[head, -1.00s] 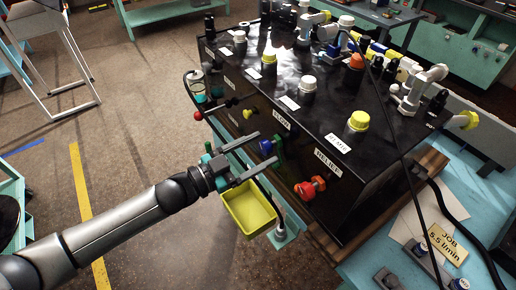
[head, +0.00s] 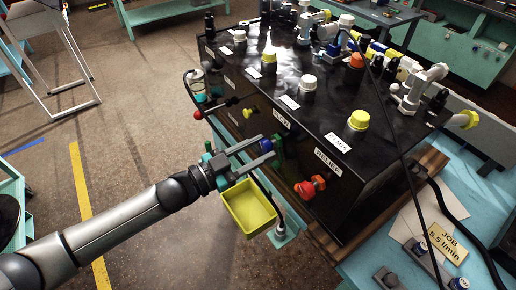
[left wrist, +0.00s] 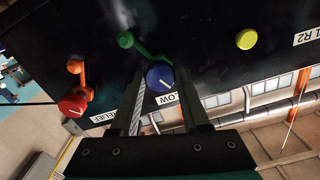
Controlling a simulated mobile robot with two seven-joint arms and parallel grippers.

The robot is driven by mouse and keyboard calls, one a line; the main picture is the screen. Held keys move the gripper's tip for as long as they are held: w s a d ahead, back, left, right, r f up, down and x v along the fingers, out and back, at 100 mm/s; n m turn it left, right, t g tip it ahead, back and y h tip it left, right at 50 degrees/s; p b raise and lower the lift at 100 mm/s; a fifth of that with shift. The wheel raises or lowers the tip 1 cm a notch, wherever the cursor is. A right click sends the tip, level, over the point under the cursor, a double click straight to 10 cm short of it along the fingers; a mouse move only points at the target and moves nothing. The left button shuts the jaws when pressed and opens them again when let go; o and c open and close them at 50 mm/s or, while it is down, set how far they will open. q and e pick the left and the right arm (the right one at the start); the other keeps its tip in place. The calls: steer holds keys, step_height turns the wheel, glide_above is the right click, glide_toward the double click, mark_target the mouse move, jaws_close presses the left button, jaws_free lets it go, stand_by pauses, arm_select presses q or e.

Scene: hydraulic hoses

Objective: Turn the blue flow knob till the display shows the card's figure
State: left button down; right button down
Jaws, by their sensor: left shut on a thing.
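The blue flow knob (head: 266,144) sits on the front face of the black hydraulic unit, under the FLOW label (head: 281,118). My left gripper (head: 268,148) is shut on it, with one finger on each side. The left wrist view shows the knob (left wrist: 160,78) between the fingertips, with a short white mark on its face. The job card (head: 444,243) lies on the turquoise bench at the right and reads 5.5 l/min. I cannot make out the display in either view. My right gripper is not in view.
A red relief knob (head: 306,189) is to the right of the flow knob, and a green lever (left wrist: 126,40) is close beside it. A yellow bin (head: 248,207) is below my gripper. A thin black cable crosses the unit's right side.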

arm_select(q)
steer(key=shift+m, duration=0.4)
steer(key=m, duration=0.4)
steer(key=shift+m, duration=0.4)
steer(key=m+b, duration=0.1)
steer(key=m, duration=0.3)
steer(key=shift+f, duration=0.1)
steer(key=m+b, duration=0.1)
steer(key=m, duration=0.5)
steer(key=shift+b, duration=0.35)
steer(key=m+b, duration=0.1)
steer(key=m, duration=0.4)
steer(key=shift+b, duration=0.35)
steer(key=shift+c, duration=1.9)
jaws_free()
